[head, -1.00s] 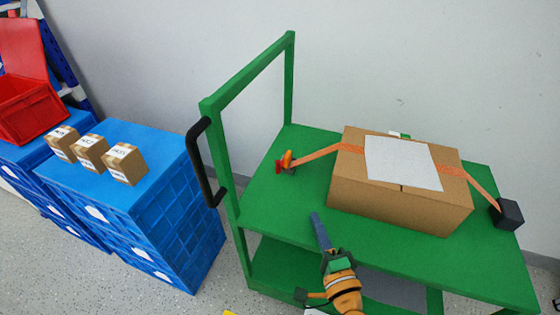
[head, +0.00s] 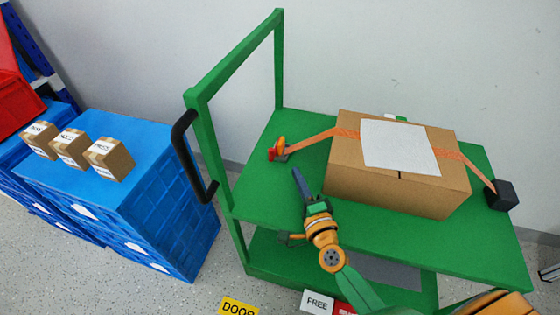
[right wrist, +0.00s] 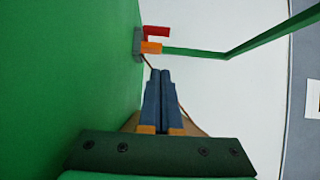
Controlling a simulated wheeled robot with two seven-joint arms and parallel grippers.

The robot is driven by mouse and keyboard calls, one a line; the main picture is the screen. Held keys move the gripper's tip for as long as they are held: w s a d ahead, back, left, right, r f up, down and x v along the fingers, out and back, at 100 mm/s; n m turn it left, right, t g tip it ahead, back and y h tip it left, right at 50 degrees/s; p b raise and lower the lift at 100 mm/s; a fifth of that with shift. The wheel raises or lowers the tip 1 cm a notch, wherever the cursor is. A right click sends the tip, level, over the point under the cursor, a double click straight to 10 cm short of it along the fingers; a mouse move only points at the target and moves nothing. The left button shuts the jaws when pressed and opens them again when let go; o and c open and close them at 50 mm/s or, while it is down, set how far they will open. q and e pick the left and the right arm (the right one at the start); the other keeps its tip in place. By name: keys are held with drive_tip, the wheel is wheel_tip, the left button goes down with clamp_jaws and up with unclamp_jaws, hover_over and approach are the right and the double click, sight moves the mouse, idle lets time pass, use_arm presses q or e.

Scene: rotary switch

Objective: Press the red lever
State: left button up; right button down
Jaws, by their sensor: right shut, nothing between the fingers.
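The red lever (head: 271,154) is a small red piece beside an orange part (head: 280,145), at the left end of an orange strap on the green cart's top. In the right wrist view the red lever (right wrist: 157,31) is at the top, just ahead of the fingertips, above the orange part (right wrist: 151,47). My right gripper (head: 296,172) is over the cart top, to the right of and nearer than the lever, and apart from it. In the right wrist view its two dark fingers (right wrist: 160,74) are shut together and empty. My left gripper is not in view.
The strap runs over a cardboard box (head: 350,188) to a black block (head: 503,195). The green cart (head: 258,195) has an upright frame with a black handle (head: 190,155) at left. Blue crates (head: 150,215) with small boxes stand further left. The cart top around the lever is clear.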

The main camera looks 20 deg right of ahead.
drive_tip(key=w, duration=0.4)
drive_tip(key=shift+w+a+b, duration=0.3)
drive_tip(key=shift+w+a, duration=0.5)
drive_tip(key=shift+a, duration=0.25)
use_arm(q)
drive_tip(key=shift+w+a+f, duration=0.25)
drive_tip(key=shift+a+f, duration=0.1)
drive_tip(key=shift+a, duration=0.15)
use_arm(e)
drive_tip(key=shift+w+a, duration=0.35)
drive_tip(key=shift+w, duration=0.05)
drive_tip(key=shift+a, duration=0.1)
